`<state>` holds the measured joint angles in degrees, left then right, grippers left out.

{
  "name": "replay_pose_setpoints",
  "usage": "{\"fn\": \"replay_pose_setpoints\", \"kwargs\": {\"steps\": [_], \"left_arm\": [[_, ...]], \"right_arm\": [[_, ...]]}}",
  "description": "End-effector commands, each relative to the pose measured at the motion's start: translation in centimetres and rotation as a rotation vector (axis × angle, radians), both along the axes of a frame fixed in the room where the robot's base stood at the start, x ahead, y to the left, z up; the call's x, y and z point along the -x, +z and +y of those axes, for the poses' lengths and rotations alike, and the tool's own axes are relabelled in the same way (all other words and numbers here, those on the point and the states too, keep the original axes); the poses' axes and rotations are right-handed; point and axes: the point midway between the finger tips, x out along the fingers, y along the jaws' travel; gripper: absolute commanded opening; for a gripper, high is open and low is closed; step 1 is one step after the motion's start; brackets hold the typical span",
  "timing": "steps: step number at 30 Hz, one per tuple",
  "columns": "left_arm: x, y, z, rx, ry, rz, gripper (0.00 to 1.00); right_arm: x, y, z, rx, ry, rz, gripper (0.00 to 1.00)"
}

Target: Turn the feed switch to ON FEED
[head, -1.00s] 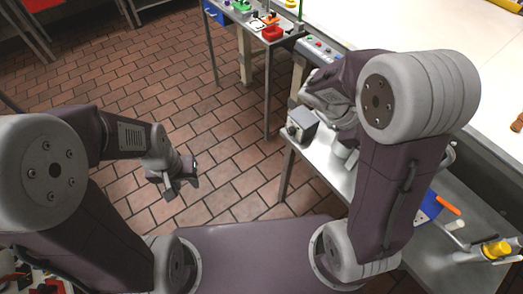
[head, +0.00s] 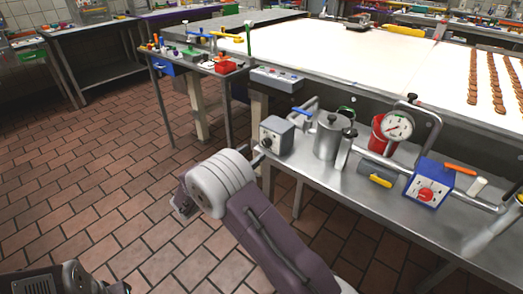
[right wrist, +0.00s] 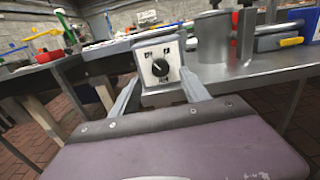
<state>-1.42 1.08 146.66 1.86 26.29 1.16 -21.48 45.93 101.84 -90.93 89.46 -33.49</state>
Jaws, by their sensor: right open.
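The feed switch, a grey box with a black knob, stands at the near left corner of the steel table in the head view (head: 283,143). Its labelled white face fills the centre of the right wrist view (right wrist: 148,55); the lettering and the knob's setting are too small to read. My right gripper (right wrist: 158,90) is open, one finger on each side of the switch in that picture, pointing toward it. I cannot tell whether the fingers touch the box. In the head view my right arm largely hides that gripper. Only my left forearm and wrist show at the bottom left.
A metal canister (head: 328,137) stands right of the switch, with a gauge (head: 398,126), a red container (head: 381,140) and a blue box with a red dial (head: 438,178) farther along. A control panel (head: 277,78) sits behind. The tiled floor at left is clear.

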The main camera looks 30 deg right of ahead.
Motion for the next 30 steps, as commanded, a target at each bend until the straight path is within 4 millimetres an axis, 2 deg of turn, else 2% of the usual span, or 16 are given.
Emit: {"fn": "replay_pose_setpoints", "kwargs": {"steps": [3,9,19,24,25,30], "left_arm": [[0.0,-0.8,0.0,0.000,0.000,0.000,0.36],[0.0,-1.2,0.0,0.000,0.000,0.000,0.36],[0.0,-1.2,0.0,0.000,0.000,0.001,0.36],[0.0,-1.2,0.0,0.000,0.000,0.001,0.36],[0.0,-1.2,0.0,0.000,0.000,0.001,0.36],[0.0,-1.3,0.0,0.000,0.000,0.001,0.36]], "right_arm": [[-0.9,-0.2,-2.6,-0.001,-0.005,-0.002,0.54],[-2.1,-0.1,-5.3,0.000,-0.003,-0.001,0.54],[-2.4,0.0,-5.9,-0.001,-0.001,0.000,0.54],[-2.4,0.0,-5.8,-0.001,-0.001,0.000,0.07],[-2.4,0.0,-5.8,-0.001,-0.001,0.000,0.00],[-2.4,-0.1,-5.8,-0.003,-0.001,-0.004,0.00]]}}
